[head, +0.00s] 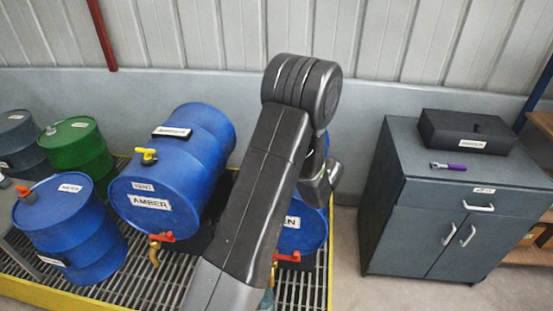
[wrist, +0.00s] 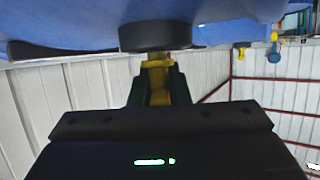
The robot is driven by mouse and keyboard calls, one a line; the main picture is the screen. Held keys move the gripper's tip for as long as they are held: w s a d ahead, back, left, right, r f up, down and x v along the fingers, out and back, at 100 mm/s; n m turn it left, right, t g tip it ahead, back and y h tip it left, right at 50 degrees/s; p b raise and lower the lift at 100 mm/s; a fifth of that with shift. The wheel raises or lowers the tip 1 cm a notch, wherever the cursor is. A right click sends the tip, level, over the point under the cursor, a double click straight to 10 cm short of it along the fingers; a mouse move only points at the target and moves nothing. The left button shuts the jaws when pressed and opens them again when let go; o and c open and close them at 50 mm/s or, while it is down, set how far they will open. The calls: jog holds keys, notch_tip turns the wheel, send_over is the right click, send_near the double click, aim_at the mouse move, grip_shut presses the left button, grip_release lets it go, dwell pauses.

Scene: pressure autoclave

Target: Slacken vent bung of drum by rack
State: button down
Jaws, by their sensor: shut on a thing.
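A blue drum (head: 308,240) lies behind my arm, on the right end of the grated pallet. Its label (head: 293,221) shows only the ending "EN", and a red-handled tap (head: 288,257) is below. In the wrist view the blue drum surface (wrist: 85,25) fills the top, with a black round boss (wrist: 155,37) on it. A yellow vent bung (wrist: 157,62) stands out from the boss. My gripper (wrist: 157,88) is shut on the bung, one dark finger on either side. In the head view my arm hides the bung and the fingertips.
The blue AMBER drum (head: 165,190), with a yellow vent bung (head: 148,156), lies just left of my arm. Other blue, green and grey drums stand further left. A grey cabinet (head: 400,200) with a black box (head: 466,132) and a purple-handled tool (head: 449,167) stands right. Orange-and-blue shelving edges the far right.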

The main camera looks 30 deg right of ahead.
jog(key=shift+d+r+n+y, duration=0.1)
jog(key=shift+r+n+y, duration=0.05)
jog(key=shift+n+y, duration=0.4)
jog(key=c, duration=1.4)
grip_release()
jog(key=shift+s, duration=0.2)
jog(key=shift+o, duration=0.2)
jog(key=shift+w, duration=0.1)
jog(key=b+v, duration=0.3)
jog(key=v, duration=1)
jog(key=shift+s+d+r, duration=0.2)
jog(key=shift+s, duration=0.1)
